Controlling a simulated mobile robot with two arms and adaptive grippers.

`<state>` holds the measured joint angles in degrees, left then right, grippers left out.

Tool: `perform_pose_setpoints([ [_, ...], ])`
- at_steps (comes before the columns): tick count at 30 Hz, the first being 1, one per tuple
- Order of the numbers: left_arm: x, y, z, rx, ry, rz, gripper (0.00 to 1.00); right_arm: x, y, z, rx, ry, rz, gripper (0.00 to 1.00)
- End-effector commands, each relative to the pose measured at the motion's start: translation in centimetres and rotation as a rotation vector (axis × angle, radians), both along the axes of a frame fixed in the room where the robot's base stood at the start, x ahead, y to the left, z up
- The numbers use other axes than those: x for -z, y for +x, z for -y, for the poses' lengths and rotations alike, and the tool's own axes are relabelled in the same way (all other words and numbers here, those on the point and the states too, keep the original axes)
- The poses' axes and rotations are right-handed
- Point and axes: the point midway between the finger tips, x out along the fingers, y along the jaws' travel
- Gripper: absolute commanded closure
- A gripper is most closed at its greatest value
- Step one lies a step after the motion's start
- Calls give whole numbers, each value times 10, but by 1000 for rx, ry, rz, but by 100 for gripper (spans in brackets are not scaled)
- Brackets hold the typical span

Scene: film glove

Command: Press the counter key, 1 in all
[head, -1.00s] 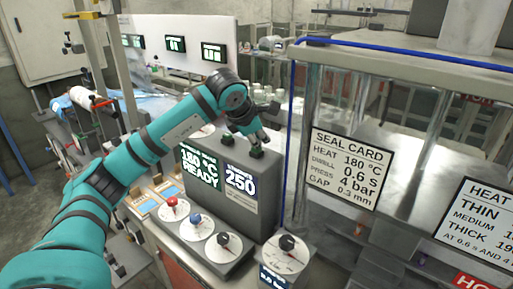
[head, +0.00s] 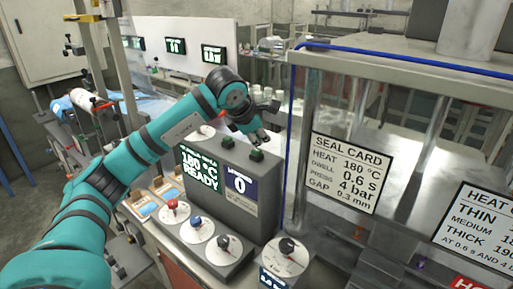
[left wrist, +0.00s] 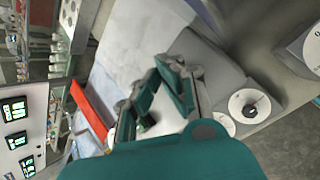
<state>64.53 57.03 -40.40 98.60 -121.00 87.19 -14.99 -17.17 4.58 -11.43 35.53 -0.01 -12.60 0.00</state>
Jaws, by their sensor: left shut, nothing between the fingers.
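The grey console (head: 240,180) stands on the bench in the head view. On its top sit two dark green keys, a left key (head: 227,142) and a right key (head: 256,155). The right key is above the counter display (head: 240,185), which reads 0. The other display (head: 201,168) reads 180 °C READY. My left gripper (head: 262,140) is shut and empty, pointing down just above the right key, with a small gap apparent. It also shows in the left wrist view, where the key under it cannot be made out clearly. My right gripper is not in view.
Red (head: 172,204), blue (head: 195,222) and black (head: 223,241) knobs sit on dials at the console's front. Another black knob (head: 287,246) stands to their right. A clear-walled machine with a seal card (head: 346,173) stands close on the right.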

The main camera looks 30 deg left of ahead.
Motion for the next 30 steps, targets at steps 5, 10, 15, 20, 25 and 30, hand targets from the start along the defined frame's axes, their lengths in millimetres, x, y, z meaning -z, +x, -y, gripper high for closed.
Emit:
perform_pose_setpoints([
  [5, 0, 0, 0, 0, 0, 0, 100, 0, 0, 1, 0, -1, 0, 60],
  [10, -2, 0, 0, 0, -1, 1, 100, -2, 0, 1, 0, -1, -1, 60],
  [15, -16, 0, 0, 0, 0, 2, 100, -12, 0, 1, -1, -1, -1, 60],
  [20, -33, 0, 0, 0, 0, 2, 100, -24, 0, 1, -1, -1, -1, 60],
  [25, -49, 0, 0, 0, -1, 1, 100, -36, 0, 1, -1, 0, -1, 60],
  [30, -51, 0, 0, 0, 0, 0, 100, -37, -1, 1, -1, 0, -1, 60],
])
